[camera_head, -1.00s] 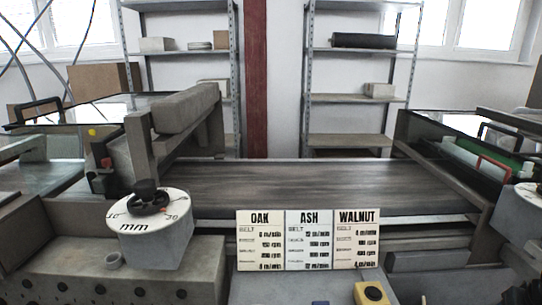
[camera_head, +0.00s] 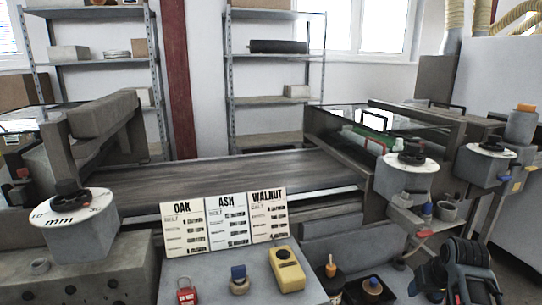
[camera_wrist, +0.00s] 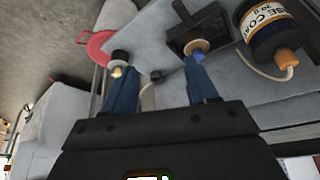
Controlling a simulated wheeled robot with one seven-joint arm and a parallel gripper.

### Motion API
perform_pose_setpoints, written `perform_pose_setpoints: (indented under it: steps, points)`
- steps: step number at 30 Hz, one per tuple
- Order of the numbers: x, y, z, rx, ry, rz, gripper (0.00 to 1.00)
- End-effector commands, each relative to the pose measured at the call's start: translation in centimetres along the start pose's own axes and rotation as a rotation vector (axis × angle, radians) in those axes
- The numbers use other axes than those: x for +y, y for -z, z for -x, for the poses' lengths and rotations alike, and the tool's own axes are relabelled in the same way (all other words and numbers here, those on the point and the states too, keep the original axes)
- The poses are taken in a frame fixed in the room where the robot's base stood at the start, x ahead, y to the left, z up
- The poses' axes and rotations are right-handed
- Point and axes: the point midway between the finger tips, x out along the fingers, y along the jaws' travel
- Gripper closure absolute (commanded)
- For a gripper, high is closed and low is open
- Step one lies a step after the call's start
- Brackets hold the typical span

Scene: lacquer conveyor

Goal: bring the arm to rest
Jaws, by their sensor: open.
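My gripper (camera_wrist: 160,82) shows in the wrist view with its two blue fingers spread apart and nothing held between them. A grey surface lies beyond the fingers. A dark square holder with a round knob (camera_wrist: 197,46) is past the right finger, and a pale-tipped knob (camera_wrist: 118,62) is past the left one. I cannot tell whether either finger touches them. In the head view, a dark jointed part at the lower right looks like the end of my arm, beside the machine's front.
A labelled bottle (camera_wrist: 272,38) and a red round object (camera_wrist: 95,47) flank the fingers. Three cards reading OAK, ASH and WALNUT (camera_head: 226,222) stand before the conveyor belt (camera_head: 205,178). A yellow box (camera_head: 287,268) and a red padlock (camera_head: 187,291) are on the front panel.

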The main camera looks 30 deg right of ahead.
Motion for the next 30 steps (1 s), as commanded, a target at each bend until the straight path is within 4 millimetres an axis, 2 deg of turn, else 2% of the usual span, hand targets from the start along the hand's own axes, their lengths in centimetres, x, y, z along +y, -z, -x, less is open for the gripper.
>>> perform_pose_setpoints:
  steps: [11,14,19,26,30]
  points:
    - [-3.8,-5.0,-1.3,0.079,0.013,0.065,0.42]
    - [-5.2,-7.1,-1.4,0.114,0.022,0.092,0.42]
    - [-8.4,-12.4,-1.0,0.201,0.051,0.160,0.42]
    - [-12.0,-20.2,2.4,0.349,0.120,0.260,0.42]
    - [-13.2,-24.5,5.8,0.437,0.175,0.314,0.42]
